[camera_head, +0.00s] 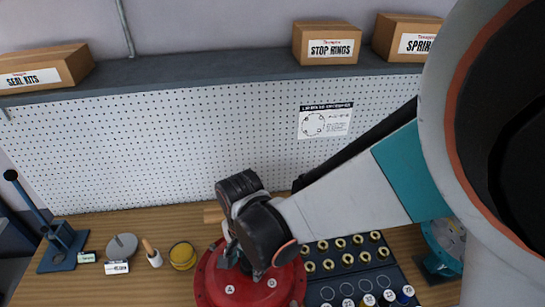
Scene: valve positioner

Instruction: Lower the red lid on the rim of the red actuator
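A round red part (221,294) shows at the bottom centre of the head view, on the wooden bench, with several light round spots on its top. Its lower edge is cut off by the picture. I cannot tell the red lid from the red actuator here, nor whether there is a gap between them. My gripper (233,257) is at the upper middle of the red part, partly hidden by my dark wrist. Its fingers are small and dark, so I cannot tell whether they are open or shut on anything.
A dark tray (394,272) with several brass rings and labelled round pieces lies right of the red part. A yellow round piece (182,256), a wooden-handled tool (151,252), a grey disc (122,247) and a blue lever press (62,247) stand left. Pegboard (150,150) is behind.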

